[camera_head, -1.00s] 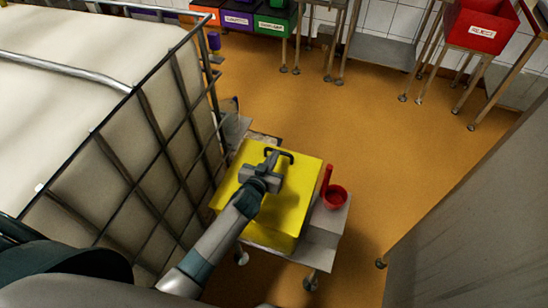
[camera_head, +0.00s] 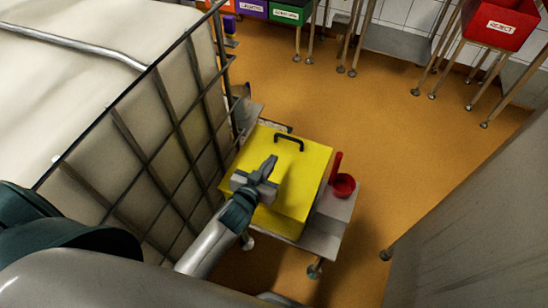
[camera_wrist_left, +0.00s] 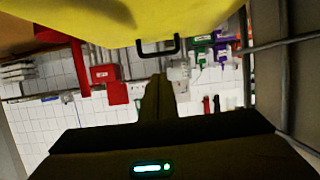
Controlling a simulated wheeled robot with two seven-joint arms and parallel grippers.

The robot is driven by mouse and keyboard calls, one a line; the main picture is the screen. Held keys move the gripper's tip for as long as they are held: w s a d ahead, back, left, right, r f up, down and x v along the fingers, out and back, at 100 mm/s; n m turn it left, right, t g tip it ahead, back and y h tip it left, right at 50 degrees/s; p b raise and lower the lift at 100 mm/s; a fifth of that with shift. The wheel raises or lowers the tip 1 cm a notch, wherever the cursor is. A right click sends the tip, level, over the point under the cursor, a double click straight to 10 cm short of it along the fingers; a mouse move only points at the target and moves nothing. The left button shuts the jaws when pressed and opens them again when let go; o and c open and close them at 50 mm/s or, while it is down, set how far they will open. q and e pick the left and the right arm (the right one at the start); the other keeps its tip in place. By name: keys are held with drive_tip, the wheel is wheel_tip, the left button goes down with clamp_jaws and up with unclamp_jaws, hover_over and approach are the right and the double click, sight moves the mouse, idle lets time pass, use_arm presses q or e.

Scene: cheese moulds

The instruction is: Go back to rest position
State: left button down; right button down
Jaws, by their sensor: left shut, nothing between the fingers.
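My left gripper (camera_head: 268,166) is shut and empty. In the head view it is over the near part of the top of a yellow box (camera_head: 300,170), apart from the box's black handle (camera_head: 289,137). In the left wrist view the shut fingers (camera_wrist_left: 158,95) point toward the handle (camera_wrist_left: 158,46), with a gap between, and the yellow box (camera_wrist_left: 150,18) fills the top of the picture. My right gripper is in neither view.
The box stands on a small wheeled steel cart (camera_head: 322,232) beside a red scoop (camera_head: 343,184). A caged white tank (camera_head: 100,105) is close on the left. A grey surface (camera_head: 470,210) rises at the right. Orange floor (camera_head: 390,140) is open between.

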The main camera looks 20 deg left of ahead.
use_arm(q)
drive_tip(key=shift+s, duration=0.1)
idle(0.6)
drive_tip(key=s+a+f+m+g, duration=0.2)
drive_tip(key=s+g, duration=0.9)
drive_tip(key=s, duration=1.7)
wheel_tip(320, 180, down, 27)
drive_tip(key=s, duration=0.1)
drive_tip(key=s+a+f+g, duration=0.1)
drive_tip(key=s+f, duration=0.8)
drive_tip(key=s+a+f+g, duration=0.1)
drive_tip(key=s+a+f, duration=0.1)
drive_tip(key=s+f, duration=0.7)
drive_tip(key=shift+s+a, duration=0.25)
drive_tip(key=shift+s, duration=0.05)
